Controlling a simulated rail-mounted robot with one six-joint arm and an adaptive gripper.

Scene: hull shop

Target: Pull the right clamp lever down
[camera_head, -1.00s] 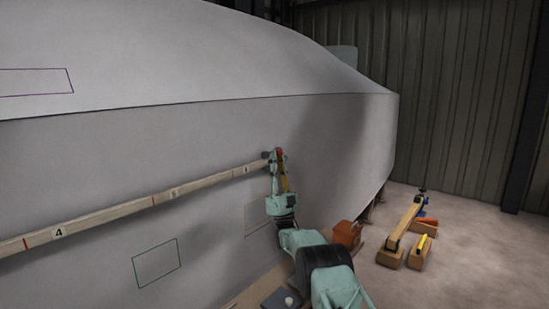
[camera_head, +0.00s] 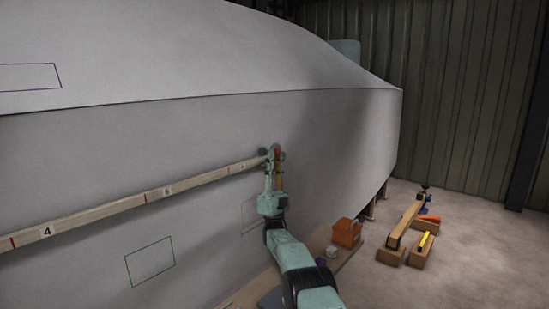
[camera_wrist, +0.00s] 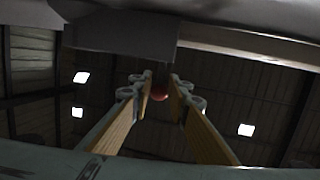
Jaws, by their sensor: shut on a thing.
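My gripper (camera_head: 274,157) is at the right end of the long pale batten (camera_head: 205,180) on the grey hull side, where the right clamp sits. My gripper and wrist hide most of the clamp there, so the lever's angle is hard to tell. A dark clamp body hangs above the knob in the wrist view.
The hull (camera_head: 340,130) rises close on the left and behind my arm.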

